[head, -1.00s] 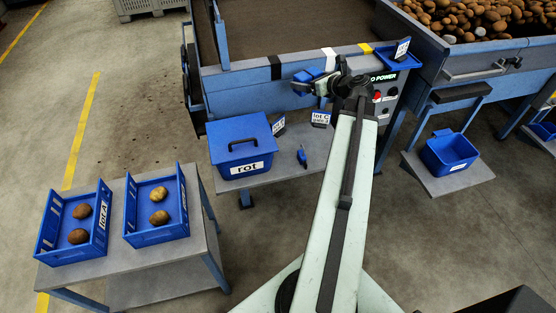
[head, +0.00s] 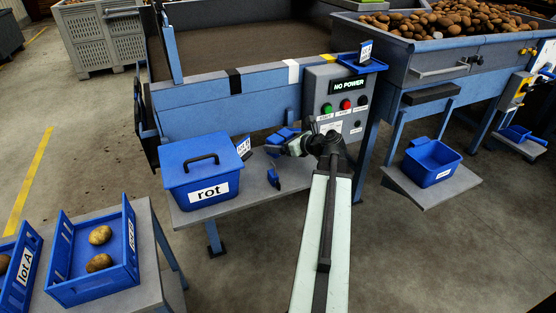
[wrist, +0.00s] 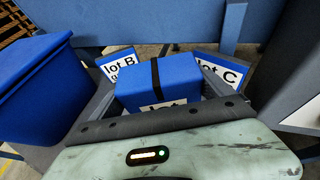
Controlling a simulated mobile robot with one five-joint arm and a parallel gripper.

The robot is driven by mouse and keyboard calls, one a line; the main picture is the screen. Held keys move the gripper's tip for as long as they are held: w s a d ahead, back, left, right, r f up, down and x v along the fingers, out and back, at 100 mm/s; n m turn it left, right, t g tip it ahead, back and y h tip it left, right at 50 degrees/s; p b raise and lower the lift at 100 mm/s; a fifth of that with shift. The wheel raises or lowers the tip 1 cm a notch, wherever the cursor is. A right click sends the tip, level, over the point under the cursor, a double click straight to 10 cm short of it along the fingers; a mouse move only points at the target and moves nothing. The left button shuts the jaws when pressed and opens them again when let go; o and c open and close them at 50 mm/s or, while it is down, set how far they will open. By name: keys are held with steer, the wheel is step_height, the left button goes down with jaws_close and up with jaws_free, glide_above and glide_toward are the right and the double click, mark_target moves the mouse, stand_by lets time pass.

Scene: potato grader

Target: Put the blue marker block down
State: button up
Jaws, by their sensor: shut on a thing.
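The blue marker block (wrist: 158,83) has a black band across its top and a white label, partly cut off, reading "lot". My gripper (wrist: 158,92) is shut on it; the grey fingers lie on either side. In the head view my gripper (head: 290,144) and the block (head: 281,136) are over the back part of the grey shelf (head: 245,200), under the grader's blue side. I cannot tell whether the block touches the shelf. In the wrist view the lot B card (wrist: 118,62) is behind the block to the left and the lot C card (wrist: 222,70) behind to the right.
The blue rot bin (head: 202,172) with a lid handle stands on the shelf left of my gripper. A small blue object (head: 273,178) lies in front of the gripper. The control panel (head: 342,100) reads "NO POWER".

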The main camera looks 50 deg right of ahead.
step_height(320, 180, down, 4)
steer(key=b, duration=0.4)
steer(key=shift+r, duration=0.3)
steer(key=shift+f, duration=0.25)
steer(key=o, duration=1.8)
steer(key=shift+r, duration=0.1)
